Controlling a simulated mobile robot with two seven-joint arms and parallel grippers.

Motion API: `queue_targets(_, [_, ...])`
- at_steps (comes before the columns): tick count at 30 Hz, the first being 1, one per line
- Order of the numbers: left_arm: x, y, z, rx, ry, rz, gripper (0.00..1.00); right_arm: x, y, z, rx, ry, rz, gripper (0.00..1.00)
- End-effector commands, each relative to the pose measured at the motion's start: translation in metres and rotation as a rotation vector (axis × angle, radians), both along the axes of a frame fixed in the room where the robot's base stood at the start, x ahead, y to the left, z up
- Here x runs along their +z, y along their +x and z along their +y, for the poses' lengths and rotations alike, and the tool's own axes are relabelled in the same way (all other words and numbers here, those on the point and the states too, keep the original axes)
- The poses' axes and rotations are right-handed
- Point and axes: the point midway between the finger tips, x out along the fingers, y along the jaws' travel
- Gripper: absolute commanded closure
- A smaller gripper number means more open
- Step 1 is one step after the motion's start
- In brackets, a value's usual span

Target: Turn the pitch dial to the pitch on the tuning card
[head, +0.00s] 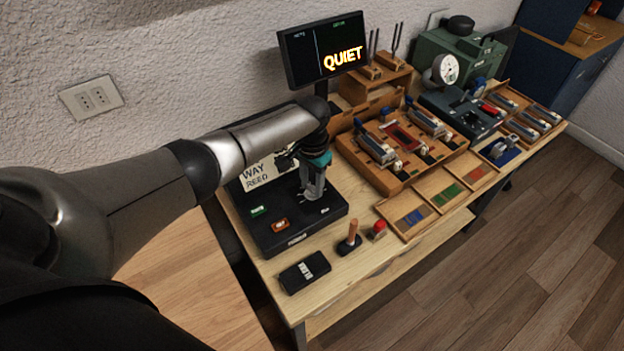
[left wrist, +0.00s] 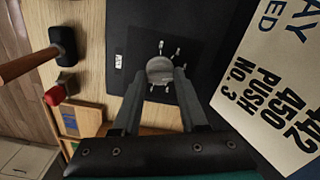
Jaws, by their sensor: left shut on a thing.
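The pitch dial is a round grey knob (left wrist: 160,68) with several pale marks around it on a black panel (left wrist: 120,35); the panel also shows in the head view (head: 275,240). My left gripper (head: 313,192) reaches down onto the panel's right part. In the left wrist view its two fingers (left wrist: 155,90) are shut on the knob's sides. I cannot read which mark the dial points to. In the head view my arm partly covers the card (head: 258,180). My right gripper is not in view.
A screen (head: 325,50) reads "QUIET". A black box (head: 304,271), a wooden-handled hammer (head: 350,240) and a red-topped piece (head: 378,230) stand near the front edge. A wooden rack (head: 400,165) and compartment tray (head: 437,197) lie to the right.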

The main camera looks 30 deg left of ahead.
Motion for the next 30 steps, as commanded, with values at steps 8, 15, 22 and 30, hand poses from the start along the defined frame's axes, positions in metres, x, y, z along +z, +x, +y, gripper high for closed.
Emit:
queue_targets(8, [0.0015, 0.0009, -0.0002, -0.260, -0.001, -0.003, 1.00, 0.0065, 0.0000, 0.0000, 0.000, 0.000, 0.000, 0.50])
queue_targets(15, [0.0011, 0.0009, -0.0004, -0.450, -0.001, -0.003, 1.00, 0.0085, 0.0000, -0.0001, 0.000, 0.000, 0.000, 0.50])
queue_targets(22, [0.0011, 0.0013, -0.0003, -0.575, -0.002, -0.004, 1.00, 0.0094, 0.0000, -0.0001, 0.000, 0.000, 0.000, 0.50])
queue_targets(30, [0.0013, 0.0016, -0.0004, -0.641, -0.001, -0.005, 1.00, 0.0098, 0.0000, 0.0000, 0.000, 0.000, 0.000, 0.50])
